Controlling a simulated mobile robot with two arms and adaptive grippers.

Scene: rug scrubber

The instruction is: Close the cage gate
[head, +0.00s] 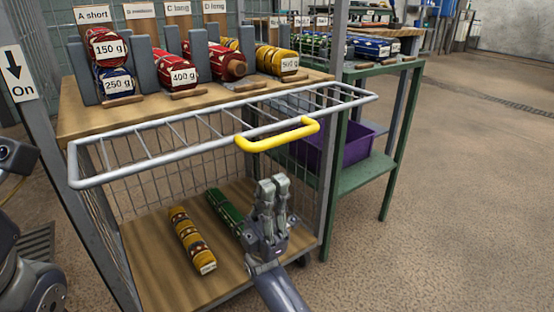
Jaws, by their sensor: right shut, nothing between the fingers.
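The cage gate (204,147) is a silver barred frame with a yellow handle (277,135) on its near rail. It juts out roughly flat at the level of the upper shelf, leaving the cage front below it open. My right gripper (272,182) is shut and empty, with its fingers pointing up. It shows just below the yellow handle in the picture and looks apart from it; the depth between them is hard to judge. Inside the cage, a yellow patterned roll (190,238) and a green roll (224,210) lie on the wooden floor (160,285). My left gripper is not visible.
A green table (381,170) with a purple bin (345,150) stands close on the right. A grey post (45,110) with an "On" sign (17,74) is at left. Floor at right is clear.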

